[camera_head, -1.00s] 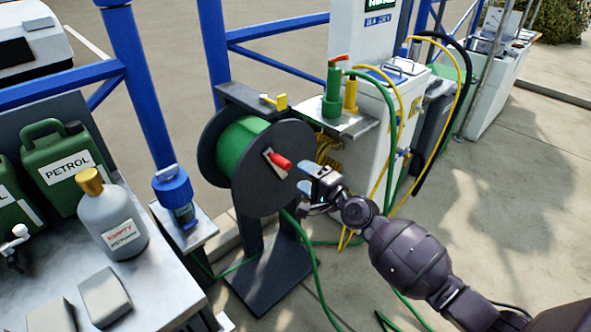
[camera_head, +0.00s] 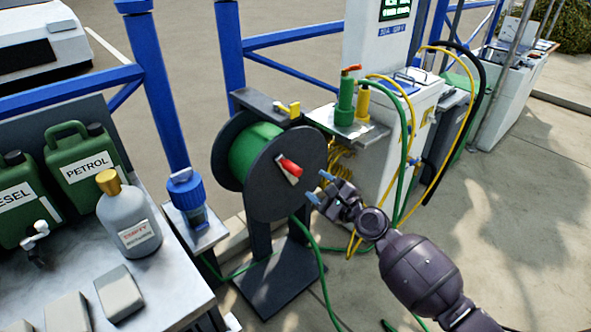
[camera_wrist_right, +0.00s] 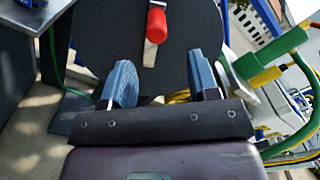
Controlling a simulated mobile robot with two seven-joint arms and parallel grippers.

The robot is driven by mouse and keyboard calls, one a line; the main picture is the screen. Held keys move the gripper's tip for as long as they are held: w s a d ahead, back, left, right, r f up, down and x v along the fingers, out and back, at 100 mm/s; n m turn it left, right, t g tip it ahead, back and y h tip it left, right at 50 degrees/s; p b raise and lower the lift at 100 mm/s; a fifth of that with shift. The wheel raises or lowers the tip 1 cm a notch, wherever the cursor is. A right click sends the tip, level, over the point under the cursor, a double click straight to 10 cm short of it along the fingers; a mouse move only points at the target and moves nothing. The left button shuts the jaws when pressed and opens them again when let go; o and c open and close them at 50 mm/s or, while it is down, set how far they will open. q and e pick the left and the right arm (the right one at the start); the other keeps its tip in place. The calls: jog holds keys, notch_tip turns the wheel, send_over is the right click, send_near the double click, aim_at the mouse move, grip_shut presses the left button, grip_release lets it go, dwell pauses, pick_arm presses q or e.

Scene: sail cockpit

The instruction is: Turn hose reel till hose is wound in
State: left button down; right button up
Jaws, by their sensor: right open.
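The hose reel (camera_head: 270,200) stands mid-left in the head view, a black-flanged drum with green hose (camera_head: 250,152) wound on it. Its crank has a red handle (camera_head: 290,167) on the near flange, also in the right wrist view (camera_wrist_right: 156,23). Green hose (camera_head: 318,262) trails from the reel to the ground. My right gripper (camera_head: 320,188) is open and empty, just right of the flange and a little below the red handle. In the right wrist view its blue fingertips (camera_wrist_right: 163,85) are apart, with the handle beyond them. My left gripper is not in view.
A yellow lever (camera_head: 289,109) sits on the reel's top bracket. A shelf with green and yellow nozzles (camera_head: 345,100) stands right behind the reel. A metal table (camera_head: 165,285) with green petrol and diesel cans and a grey bottle (camera_head: 128,215) is at left.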

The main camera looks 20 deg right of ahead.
aim_at(292, 168)
jog(key=w+a+m, duration=0.1)
jog(key=w+m, duration=0.2)
jog(key=w+a+m+b, duration=0.1)
jog(key=w+m, duration=0.2)
jog(key=w+a+m, duration=0.1)
jog(key=w+m, duration=0.1)
jog(key=m, duration=0.1)
jog(key=shift+w+a+f+m, duration=0.2)
jog(key=shift+w+f+m, duration=0.1)
jog(key=shift+w+f, duration=0.1)
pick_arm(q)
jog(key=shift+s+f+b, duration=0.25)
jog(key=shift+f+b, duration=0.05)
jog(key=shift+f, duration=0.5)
pick_arm(e)
jog(key=shift+w+a+r, duration=0.15)
jog(key=shift+w+a, duration=0.05)
jog(key=shift+w, duration=0.45)
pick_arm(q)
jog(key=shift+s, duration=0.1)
pick_arm(e)
jog(key=shift+c, duration=0.8)
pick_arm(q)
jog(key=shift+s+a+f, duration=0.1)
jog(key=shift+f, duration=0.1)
pick_arm(e)
grip_shut()
